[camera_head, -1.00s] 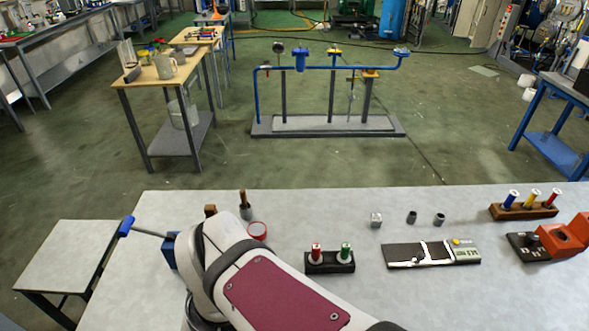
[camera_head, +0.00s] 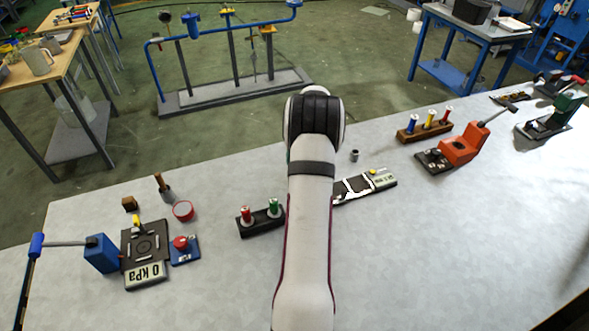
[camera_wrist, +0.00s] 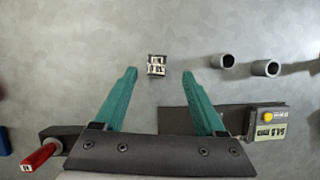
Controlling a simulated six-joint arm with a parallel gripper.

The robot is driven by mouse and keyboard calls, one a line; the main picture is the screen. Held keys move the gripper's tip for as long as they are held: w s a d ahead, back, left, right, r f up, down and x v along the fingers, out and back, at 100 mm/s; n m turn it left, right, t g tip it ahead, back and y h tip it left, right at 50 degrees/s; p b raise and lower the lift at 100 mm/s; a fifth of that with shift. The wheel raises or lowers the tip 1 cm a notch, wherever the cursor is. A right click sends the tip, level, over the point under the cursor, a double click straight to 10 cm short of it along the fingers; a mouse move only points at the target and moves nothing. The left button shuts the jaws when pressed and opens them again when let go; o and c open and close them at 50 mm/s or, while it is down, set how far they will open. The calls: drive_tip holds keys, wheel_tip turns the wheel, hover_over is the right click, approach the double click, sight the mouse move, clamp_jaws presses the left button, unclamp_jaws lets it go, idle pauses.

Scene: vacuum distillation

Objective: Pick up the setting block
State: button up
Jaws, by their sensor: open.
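The setting block (camera_wrist: 156,65) appears to be a small silvery cube with dark marks on its top. It sits on the grey table in the wrist view. My gripper (camera_wrist: 160,74) has two green fingers, spread wide with nothing between them. The cube shows just beyond the fingertips, roughly midway between them, and no contact is visible. In the head view my arm hides both the cube and my gripper.
Two grey cylinders (camera_wrist: 222,61) (camera_wrist: 266,68) stand right of the cube. A caliper with a display (camera_head: 380,178) lies close to my right finger. A black rack (camera_head: 262,222) with red and green pieces is left of my arm. Bare table lies beyond the cube.

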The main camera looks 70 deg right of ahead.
drive_tip(key=x, duration=0.6)
drive_tip(key=shift+a+f, duration=0.1)
drive_tip(key=shift+a, duration=0.3)
clamp_jaws()
